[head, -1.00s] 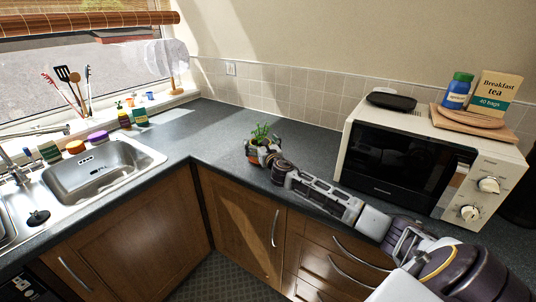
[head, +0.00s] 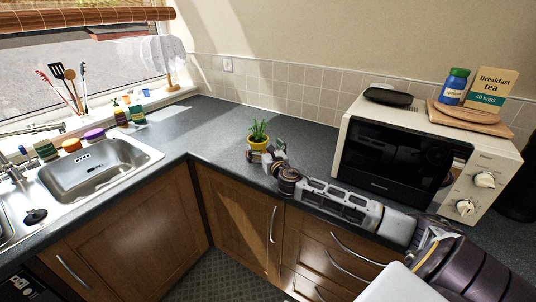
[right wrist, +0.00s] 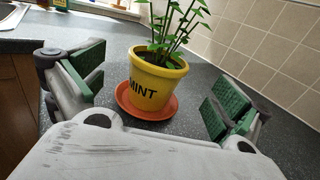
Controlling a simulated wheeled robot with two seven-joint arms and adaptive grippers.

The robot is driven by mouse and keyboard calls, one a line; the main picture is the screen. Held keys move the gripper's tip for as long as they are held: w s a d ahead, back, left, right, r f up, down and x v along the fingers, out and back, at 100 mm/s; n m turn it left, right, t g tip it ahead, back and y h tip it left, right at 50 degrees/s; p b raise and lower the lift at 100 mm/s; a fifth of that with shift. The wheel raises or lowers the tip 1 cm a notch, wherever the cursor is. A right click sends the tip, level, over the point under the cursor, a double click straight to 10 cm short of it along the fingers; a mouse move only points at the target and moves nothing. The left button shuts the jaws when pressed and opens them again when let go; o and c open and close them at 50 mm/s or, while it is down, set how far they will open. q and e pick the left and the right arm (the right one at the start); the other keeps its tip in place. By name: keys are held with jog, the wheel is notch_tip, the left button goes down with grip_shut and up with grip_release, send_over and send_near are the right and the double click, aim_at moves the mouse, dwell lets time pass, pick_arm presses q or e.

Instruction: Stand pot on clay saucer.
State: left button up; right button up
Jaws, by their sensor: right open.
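A yellow pot (head: 258,143) with a green plant stands on the countertop in the head view. In the right wrist view the pot (right wrist: 157,82), lettered "MINT", stands upright on an orange clay saucer (right wrist: 132,108), whose rim shows around its base. My right gripper (head: 266,159) is beside the pot, on its near right side. In the right wrist view its green-padded fingers are wide apart, one on each side of the pot and clear of it. My left gripper is not in view.
A microwave (head: 400,160) stands to the right, with a wooden board (head: 470,118), a jar and a tea box on top. The sink (head: 95,165) is at left. The counter (head: 205,125) left of the pot is clear.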

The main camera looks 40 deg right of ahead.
jog(key=shift+v, duration=2.1)
jog(key=shift+a, duration=0.15)
